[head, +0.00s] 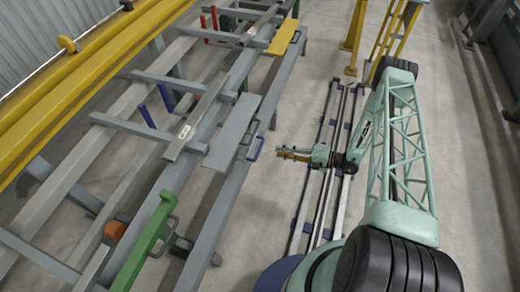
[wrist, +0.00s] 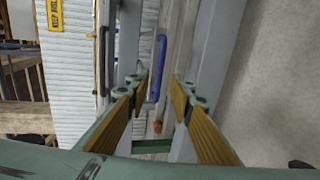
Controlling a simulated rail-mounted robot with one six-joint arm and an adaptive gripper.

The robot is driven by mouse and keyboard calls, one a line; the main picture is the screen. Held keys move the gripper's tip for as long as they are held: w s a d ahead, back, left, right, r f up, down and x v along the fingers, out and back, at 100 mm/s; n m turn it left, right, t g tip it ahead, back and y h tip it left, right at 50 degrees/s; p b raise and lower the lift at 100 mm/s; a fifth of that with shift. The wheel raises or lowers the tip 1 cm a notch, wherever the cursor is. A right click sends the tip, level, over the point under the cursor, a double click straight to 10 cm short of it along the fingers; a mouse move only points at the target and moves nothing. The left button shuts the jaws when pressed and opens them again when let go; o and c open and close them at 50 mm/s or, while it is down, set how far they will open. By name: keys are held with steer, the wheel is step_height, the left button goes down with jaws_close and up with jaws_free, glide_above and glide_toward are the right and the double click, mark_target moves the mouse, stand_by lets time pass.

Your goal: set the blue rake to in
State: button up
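A blue handle (head: 256,148) sits on the right edge of a grey plate (head: 232,130) in the head view; I take it to belong to the blue rake. Two blue posts (head: 146,115) stand further left across the frame. In the wrist view a long blue bar (wrist: 158,68) shows upright between and beyond my fingers, likely the same handle. My gripper (head: 279,153) is right of the blue handle, apart from it. In the wrist view my gripper (wrist: 160,82) has its two yellow-padded fingers apart with nothing held between them.
A green bar (head: 150,240) with a grey handle lies nearer on the table, and a yellow plate (head: 284,36) further off. Red posts (head: 214,18) stand at the far end. An orange part (head: 115,229) is at lower left. Bare floor (head: 262,200) lies right of the table.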

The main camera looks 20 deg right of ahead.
mark_target(260, 148)
steer(key=shift+b+x, duration=0.75)
steer(key=shift+x, duration=5.25)
steer(key=shift+c, duration=0.7)
jaws_close()
